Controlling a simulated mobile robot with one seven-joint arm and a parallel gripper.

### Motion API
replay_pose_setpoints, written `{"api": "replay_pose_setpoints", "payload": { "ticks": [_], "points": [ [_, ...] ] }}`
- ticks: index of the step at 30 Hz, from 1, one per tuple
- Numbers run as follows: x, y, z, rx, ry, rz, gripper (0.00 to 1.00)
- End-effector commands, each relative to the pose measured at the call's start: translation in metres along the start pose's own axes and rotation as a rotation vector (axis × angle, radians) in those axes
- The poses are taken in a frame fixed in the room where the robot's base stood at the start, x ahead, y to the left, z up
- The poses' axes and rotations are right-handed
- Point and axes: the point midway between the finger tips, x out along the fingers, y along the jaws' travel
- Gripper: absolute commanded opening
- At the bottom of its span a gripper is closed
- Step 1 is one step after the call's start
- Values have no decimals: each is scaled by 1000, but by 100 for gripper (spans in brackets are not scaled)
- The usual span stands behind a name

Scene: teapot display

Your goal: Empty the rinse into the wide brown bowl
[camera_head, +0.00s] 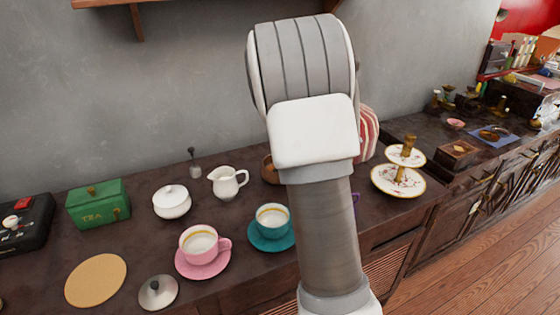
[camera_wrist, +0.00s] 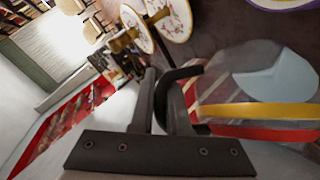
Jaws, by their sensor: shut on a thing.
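My gripper (camera_wrist: 163,98) is shut on the dark curved handle (camera_wrist: 184,73) of a pot. The pot (camera_wrist: 215,85) has red and white stripes and a yellow band at its rim. A pale blue-grey patch, perhaps water, shows inside it (camera_wrist: 275,80). In the head view only a striped edge of the pot (camera_head: 369,134) shows beside my arm, raised above the counter. A brown rounded vessel (camera_head: 269,169), likely the wide brown bowl, shows just left of my arm; most of it is hidden. My arm also hides the gripper there.
On the dark counter (camera_head: 222,288) stand a pink cup (camera_head: 199,236), a teal cup (camera_head: 258,221), a white creamer (camera_head: 226,185), a lidded white pot (camera_head: 172,206) and a green tea box (camera_head: 98,207). A two-tier stand (camera_head: 400,182) is to the right. A shelf (camera_head: 100,3) hangs above.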

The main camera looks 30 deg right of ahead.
Motion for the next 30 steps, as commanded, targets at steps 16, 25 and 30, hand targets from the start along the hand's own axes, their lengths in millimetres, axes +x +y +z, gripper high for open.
{"api": "replay_pose_setpoints", "payload": {
  "ticks": [16,25,30],
  "points": [
    [-9,2,-10,-44,1,45,0],
    [-13,3,-14,-65,0,66,0],
    [-16,4,-16,-77,0,79,0]
  ]
}}
